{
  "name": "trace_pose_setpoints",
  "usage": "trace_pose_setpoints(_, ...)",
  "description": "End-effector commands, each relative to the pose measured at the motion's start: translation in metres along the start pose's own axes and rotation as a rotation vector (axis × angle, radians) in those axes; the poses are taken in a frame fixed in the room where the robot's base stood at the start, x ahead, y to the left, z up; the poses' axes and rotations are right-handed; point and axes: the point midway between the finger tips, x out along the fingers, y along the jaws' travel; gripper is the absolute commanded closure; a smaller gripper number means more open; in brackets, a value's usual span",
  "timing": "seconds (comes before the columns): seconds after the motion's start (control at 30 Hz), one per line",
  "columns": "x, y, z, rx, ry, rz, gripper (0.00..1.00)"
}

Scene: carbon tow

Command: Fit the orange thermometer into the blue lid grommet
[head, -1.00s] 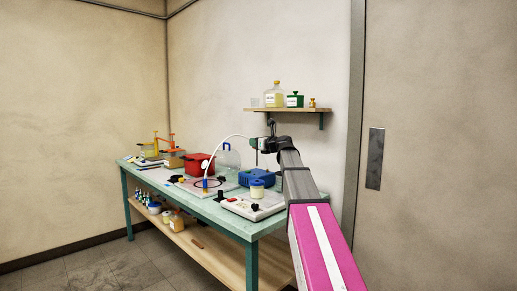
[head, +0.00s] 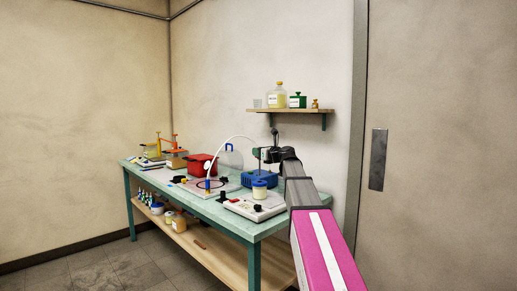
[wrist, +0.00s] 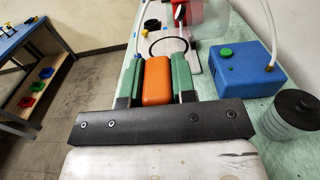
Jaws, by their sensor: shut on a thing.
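My gripper (wrist: 157,82) is shut on the orange thermometer (wrist: 157,80), whose block-like orange body sits between the two green fingers in the wrist view. Its lower end is hidden. In the head view my gripper (head: 265,155) is above the right part of the bench, close to the blue box, and the thermometer is too small to make out. A pale beaker with a blue lid (head: 259,184) stands on the white device near the bench's front edge. I cannot make out the grommet's opening, and the lid is not clear in the wrist view.
The blue box (wrist: 245,70) with a green knob and a hose stands right of my gripper, near a black-lidded clear jar (wrist: 297,110). A red container (head: 201,164) and a white arching tube (head: 225,144) stand farther left. A shelf (head: 290,110) hangs above.

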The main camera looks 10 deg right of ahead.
Motion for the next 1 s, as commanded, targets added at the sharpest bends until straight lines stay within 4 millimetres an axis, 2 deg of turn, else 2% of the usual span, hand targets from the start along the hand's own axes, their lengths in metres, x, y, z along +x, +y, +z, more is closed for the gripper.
trace_pose_setpoints(0.27, 0.0, 0.0, -0.016, 0.001, 0.0, 0.0, 0.98)
trace_pose_setpoints(1.0, 0.0, 0.0, -0.017, 0.0, 0.0, 0.0, 0.98)
